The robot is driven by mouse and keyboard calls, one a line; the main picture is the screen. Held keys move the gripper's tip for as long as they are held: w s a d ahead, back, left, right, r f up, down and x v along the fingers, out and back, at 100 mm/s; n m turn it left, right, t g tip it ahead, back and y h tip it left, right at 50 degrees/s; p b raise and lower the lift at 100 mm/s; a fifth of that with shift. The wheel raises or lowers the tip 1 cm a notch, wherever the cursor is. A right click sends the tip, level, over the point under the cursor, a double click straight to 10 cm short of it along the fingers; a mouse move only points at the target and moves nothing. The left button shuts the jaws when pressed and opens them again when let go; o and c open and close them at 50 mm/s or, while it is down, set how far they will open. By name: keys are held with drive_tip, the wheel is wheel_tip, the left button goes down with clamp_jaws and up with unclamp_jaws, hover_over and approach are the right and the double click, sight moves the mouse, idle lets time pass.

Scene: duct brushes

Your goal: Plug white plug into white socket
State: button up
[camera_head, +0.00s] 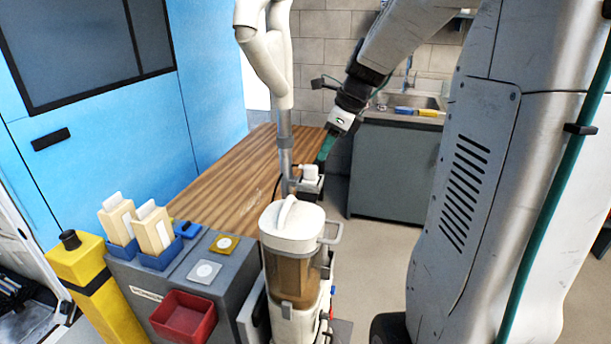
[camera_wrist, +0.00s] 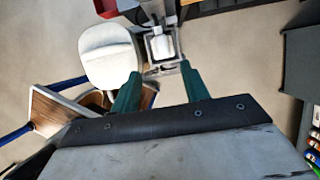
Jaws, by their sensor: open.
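The white plug (camera_head: 310,172) sits in a small grey holder near the vacuum machine's pole. In the wrist view the white plug (camera_wrist: 162,47) shows just beyond the fingertips. My gripper (camera_head: 324,152) has green fingers and points down close by the plug. In the wrist view my gripper (camera_wrist: 161,74) is open, its fingers apart with nothing between their tips. The white socket (camera_head: 204,271) looks like a pale square plate with a round centre on top of the grey console. The plug's prongs are hidden.
A yellow socket plate (camera_head: 223,243) lies behind the white one. A red bin (camera_head: 183,317) hangs on the console (camera_head: 225,295). The vacuum machine's white-lidded canister (camera_head: 292,227) stands beside the console. A wooden table (camera_head: 225,187) is behind. Bare floor is at right.

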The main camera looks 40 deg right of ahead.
sight(317, 166)
drive_tip(key=shift+x, duration=1.15)
drive_tip(key=shift+a+f, duration=0.1)
drive_tip(key=shift+f, duration=0.05)
drive_tip(key=x, duration=0.5)
drive_tip(key=shift+w+d+f, duration=0.15)
drive_tip(key=shift+w+d, duration=0.05)
drive_tip(key=shift+d, duration=0.05)
clamp_jaws()
